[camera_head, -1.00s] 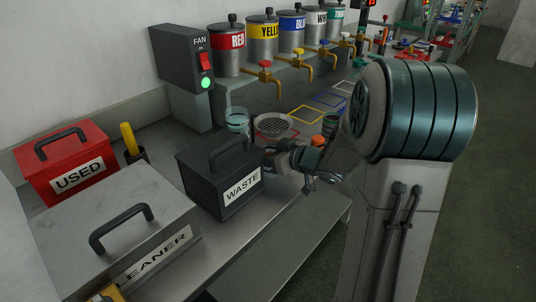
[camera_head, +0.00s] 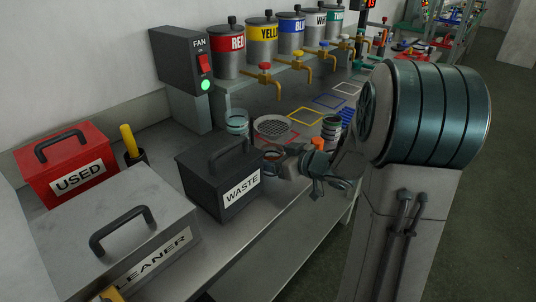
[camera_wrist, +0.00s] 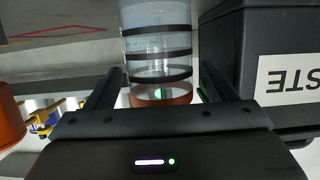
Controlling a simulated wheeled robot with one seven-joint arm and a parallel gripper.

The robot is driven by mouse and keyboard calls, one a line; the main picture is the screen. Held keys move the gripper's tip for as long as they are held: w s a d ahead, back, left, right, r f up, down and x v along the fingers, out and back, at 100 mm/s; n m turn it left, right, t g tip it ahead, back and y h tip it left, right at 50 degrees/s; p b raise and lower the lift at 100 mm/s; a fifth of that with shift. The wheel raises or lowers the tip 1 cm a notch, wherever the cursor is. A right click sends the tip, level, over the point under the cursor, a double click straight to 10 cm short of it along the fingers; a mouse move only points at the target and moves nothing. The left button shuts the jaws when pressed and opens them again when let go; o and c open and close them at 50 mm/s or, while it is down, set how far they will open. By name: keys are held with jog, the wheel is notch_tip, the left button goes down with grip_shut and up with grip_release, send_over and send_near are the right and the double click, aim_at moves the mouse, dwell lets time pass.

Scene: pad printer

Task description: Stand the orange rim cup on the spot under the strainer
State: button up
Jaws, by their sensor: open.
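The orange rim cup (camera_wrist: 158,55) is clear with several black bands and shows large in the wrist view, which looks upside down. Its orange rim is at the picture's bottom, near my gripper's palm. In the head view its rim (camera_head: 271,154) shows just right of the waste box. My gripper (camera_wrist: 160,84) is open, with one finger on each side of the cup and a small gap visible on the left. The round mesh strainer (camera_head: 272,126) is behind my gripper in the head view. The spot under it is hidden.
The black waste box (camera_head: 218,182) stands close beside the cup. A clear cup with a teal rim (camera_head: 237,122) is left of the strainer. A banded cup or stack (camera_head: 331,127) is to its right. Paint tanks with taps line the back. Coloured outlines (camera_head: 329,101) mark clear bench.

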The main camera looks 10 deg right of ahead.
jog(key=p+v, duration=0.1)
jog(key=v, duration=0.8)
jog(key=shift+r+p, duration=0.1)
jog(key=shift+p, duration=0.2)
jog(key=s+d+r+m+g+h, duration=0.15)
jog(key=d+m+h, duration=0.4)
jog(key=h, duration=0.55)
jog(key=s+a+f+m+g+y, duration=0.1)
jog(key=s+a+f+g+y, duration=0.1)
jog(key=s+a+g, duration=0.6)
jog(key=s+a+f, duration=0.1)
jog(key=s+a, duration=0.3)
jog(key=s, duration=0.5)
jog(key=shift+s+m+y, duration=0.25)
jog(key=shift+m+y, duration=0.05)
jog(key=shift+m, duration=0.05)
